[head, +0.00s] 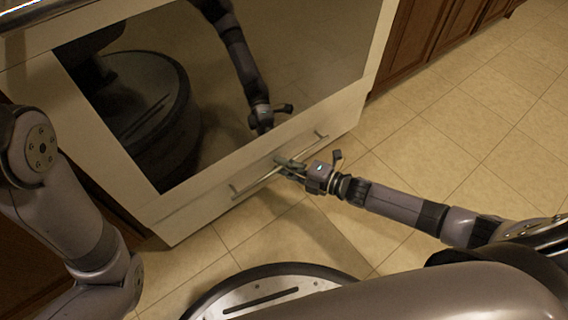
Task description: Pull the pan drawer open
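The pan drawer (212,209) is the pale panel below the dark glass oven door, and its front looks flush with the oven. Its thin bar handle (248,186) runs along the front, with the far end also visible. My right gripper (284,163) is at the middle of the handle, its fingers overlapping the bar. The fingers are small and dark here, so I cannot tell whether they are closed on it. My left arm shows at the left edge, but its gripper is not in view.
The oven door (290,60) has dark glass that reflects my arm and base. Brown wooden cabinets (425,38) stand to the right of the oven. The tiled floor (470,130) in front of the drawer and to the right is clear, apart from my own base and arm.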

